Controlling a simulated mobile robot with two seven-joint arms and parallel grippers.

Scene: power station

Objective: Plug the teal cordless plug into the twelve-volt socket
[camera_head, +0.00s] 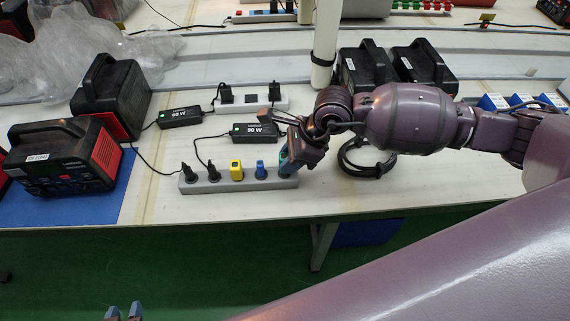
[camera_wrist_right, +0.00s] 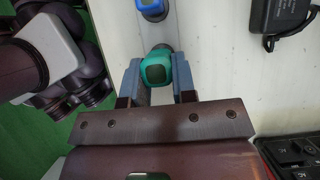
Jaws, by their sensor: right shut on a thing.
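The teal cordless plug (camera_wrist_right: 157,69) is held between the two blue-grey fingers of my right gripper (camera_wrist_right: 160,76), in the right wrist view. In the head view my right gripper (camera_head: 291,160) is at the right end of a grey socket strip (camera_head: 222,185), with a bit of teal showing. A dark round part shows just beyond the plug in the wrist view; I cannot tell how deep the plug sits. A blue plug (camera_head: 260,169) is beside it on the strip. My left gripper (camera_head: 124,312) shows only its two fingertips, apart, at the bottom edge in the head view.
A yellow plug (camera_head: 237,171) and two black plugs stand on the same strip. Black adapters (camera_head: 180,117) and a second, white strip (camera_head: 270,103) lie behind. Black-red power units (camera_head: 62,155) stand at left, more behind my right arm. The table front edge is clear.

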